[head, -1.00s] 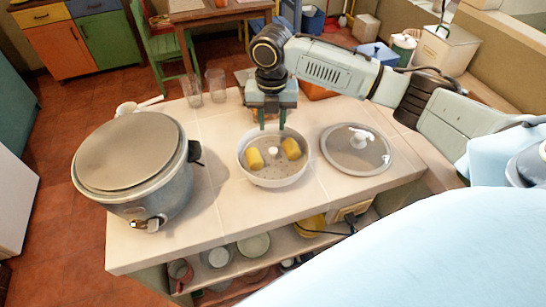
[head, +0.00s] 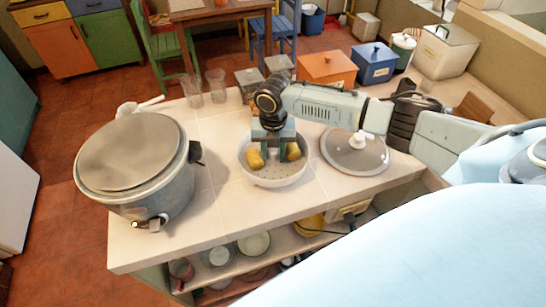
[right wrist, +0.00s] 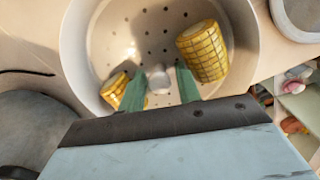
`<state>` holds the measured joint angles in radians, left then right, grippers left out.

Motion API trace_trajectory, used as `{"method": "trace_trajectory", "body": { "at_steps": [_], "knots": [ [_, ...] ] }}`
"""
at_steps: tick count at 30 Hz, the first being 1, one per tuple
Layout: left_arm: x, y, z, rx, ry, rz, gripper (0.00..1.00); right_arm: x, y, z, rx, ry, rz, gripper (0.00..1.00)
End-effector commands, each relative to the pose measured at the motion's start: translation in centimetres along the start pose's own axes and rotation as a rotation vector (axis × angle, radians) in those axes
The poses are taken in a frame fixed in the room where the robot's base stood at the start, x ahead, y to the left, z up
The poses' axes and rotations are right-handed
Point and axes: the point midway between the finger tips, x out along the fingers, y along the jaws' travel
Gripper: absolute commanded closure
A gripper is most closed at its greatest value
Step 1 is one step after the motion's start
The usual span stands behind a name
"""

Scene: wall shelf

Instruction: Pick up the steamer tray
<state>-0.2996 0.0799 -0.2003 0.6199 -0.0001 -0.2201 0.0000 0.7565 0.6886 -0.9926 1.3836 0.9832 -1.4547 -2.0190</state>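The steamer tray (head: 274,182) is a round white bowl with a perforated floor, standing on the counter between the large cooker and the glass lid. Two pieces of yellow corn (right wrist: 203,51) lie in it, and a small pale knob (right wrist: 159,80) rises from its middle. My right gripper (head: 275,154) is above and inside the tray, pointing down. In the right wrist view its green fingers are apart, one on each side of the knob, with gaps showing. The gripper partly hides the tray's middle in the head view. My left gripper is not in view.
A big grey cooker (head: 130,165) with its lid on stands at the left of the counter. A glass lid (head: 354,151) lies close to the tray's right. Two clear glasses (head: 204,88) and several boxes stand along the back. The front counter strip is clear.

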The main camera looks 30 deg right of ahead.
Motion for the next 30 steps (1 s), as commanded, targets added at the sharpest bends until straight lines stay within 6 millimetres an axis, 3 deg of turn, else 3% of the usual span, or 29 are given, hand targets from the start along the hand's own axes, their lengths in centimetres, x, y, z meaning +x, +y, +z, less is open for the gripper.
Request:
{"method": "trace_trajectory", "body": {
  "at_steps": [3, 10, 20, 30],
  "knots": [
    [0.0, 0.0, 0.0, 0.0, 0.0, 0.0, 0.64, 0.0, 0.0, 0.0, 0.0, 0.0, 0.0, 0.69],
    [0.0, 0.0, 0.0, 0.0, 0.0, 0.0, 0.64, -0.1, 0.0, 0.0, 0.0, 0.0, 0.0, 0.99],
    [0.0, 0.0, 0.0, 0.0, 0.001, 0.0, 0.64, -0.8, 0.1, 0.1, 0.001, -0.002, 0.004, 1.0],
    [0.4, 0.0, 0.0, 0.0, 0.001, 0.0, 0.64, -7.1, 0.1, 0.1, 0.0, -0.004, 0.004, 1.0]
  ]
}}
